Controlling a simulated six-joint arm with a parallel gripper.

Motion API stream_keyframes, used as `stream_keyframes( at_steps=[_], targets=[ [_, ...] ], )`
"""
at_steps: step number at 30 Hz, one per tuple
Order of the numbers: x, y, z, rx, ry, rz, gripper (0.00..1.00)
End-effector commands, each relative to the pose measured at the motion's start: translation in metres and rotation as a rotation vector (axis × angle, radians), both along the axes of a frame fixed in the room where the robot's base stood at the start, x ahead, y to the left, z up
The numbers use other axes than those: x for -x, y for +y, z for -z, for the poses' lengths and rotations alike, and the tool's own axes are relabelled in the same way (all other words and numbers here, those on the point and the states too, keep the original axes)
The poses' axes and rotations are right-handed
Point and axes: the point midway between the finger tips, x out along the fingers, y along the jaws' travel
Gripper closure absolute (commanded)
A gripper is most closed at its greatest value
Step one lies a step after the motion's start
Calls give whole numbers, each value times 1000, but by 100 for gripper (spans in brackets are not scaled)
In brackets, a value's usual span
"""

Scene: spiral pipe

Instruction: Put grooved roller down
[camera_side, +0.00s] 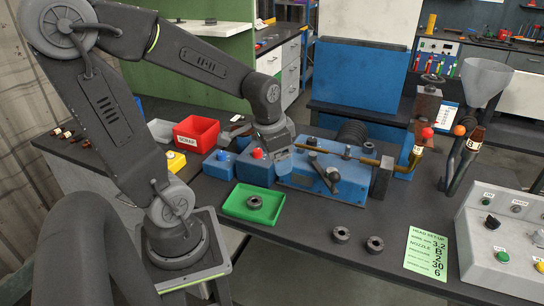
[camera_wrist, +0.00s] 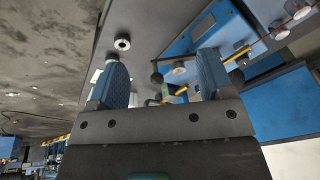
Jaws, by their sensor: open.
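A dark grooved roller (camera_side: 255,202) sits in a green tray (camera_side: 233,205) near the front of the bench. Two similar rollers, one at left (camera_side: 341,234) and one at right (camera_side: 374,244), stand on the bare bench to the right of the tray. My gripper (camera_side: 280,162) is above the blue machine base, behind and above the tray. In the wrist view my gripper (camera_wrist: 161,70) shows two blue fingers spread apart with nothing held between them. A round ring-like part (camera_wrist: 122,41) shows beyond the left finger; I cannot tell which roller it is.
The blue machine (camera_side: 310,180) with a lever and brass pipe (camera_side: 350,155) stands below and right of my gripper. A red bin (camera_side: 199,134) and blue boxes are to the left. A grey control box (camera_side: 505,240) and green card (camera_side: 427,254) are at right. The front bench is mostly clear.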

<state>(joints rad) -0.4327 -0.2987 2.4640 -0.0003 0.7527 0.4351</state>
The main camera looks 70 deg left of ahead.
Motion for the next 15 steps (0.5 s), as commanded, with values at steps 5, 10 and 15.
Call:
stream_keyframes(
  at_steps=[5,10,15],
  targets=[
    [17,-70,-52,20,-175,25,26],
    [38,-102,-76,71,-264,26,26],
    [46,-111,-82,93,-289,22,26]
  ],
)
